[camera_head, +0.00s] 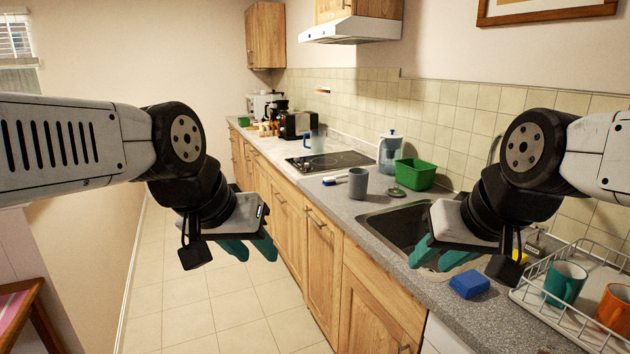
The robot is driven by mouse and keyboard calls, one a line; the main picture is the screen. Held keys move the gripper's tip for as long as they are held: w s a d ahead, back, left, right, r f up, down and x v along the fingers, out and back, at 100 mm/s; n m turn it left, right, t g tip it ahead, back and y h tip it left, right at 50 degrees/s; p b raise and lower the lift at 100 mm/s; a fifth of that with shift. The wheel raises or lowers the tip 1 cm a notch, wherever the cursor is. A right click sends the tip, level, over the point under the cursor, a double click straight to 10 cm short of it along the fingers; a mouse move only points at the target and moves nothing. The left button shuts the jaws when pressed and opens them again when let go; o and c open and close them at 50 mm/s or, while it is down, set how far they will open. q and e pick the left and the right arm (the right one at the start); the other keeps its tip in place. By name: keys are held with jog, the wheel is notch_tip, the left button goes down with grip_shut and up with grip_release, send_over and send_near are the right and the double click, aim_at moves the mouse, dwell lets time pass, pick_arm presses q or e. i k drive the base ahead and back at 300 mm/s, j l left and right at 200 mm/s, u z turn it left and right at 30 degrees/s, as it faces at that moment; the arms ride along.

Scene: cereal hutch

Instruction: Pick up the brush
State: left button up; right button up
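A small brush (334,181) with a blue and white look lies on the grey counter, just left of a grey mug (358,182) and in front of the black hob. My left gripper (249,249) has teal fingers spread apart with nothing between them. It hangs over the floor in front of the cabinets, nearer than the brush and to its left. My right gripper (438,257) also has its teal fingers apart and looks empty. It is over the sink area, nearer than the brush and to its right.
The sink (385,222) lies under my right gripper's side. A blue sponge (469,284) and a dish rack (530,297) with mugs are at the right. The tiled floor is clear.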

aim_at(328, 181)
jog(key=i+j+z, duration=0.1)
jog(key=z, duration=0.25)
jog(key=i+j+z, duration=0.15)
jog(key=z, duration=0.2)
jog(key=i+j+z, duration=0.1)
jog(key=i+j, duration=0.15)
jog(key=i+j+z, duration=0.15)
jog(key=j, duration=0.25)
jog(key=i+j+z, duration=0.1)
jog(key=i+j, duration=0.15)
jog(key=j, duration=0.15)
jog(key=i+j+z, duration=0.15)
jog(key=j, duration=0.25)
jog(key=i+j, duration=0.2)
jog(key=j, duration=0.2)
jog(key=i+j, duration=0.15)
jog(key=j, duration=0.2)
jog(key=i+j, duration=0.2)
jog(key=j, duration=0.2)
jog(key=i+j, duration=0.15)
jog(key=j, duration=0.2)
jog(key=i+j, duration=0.2)
jog(key=j, duration=0.2)
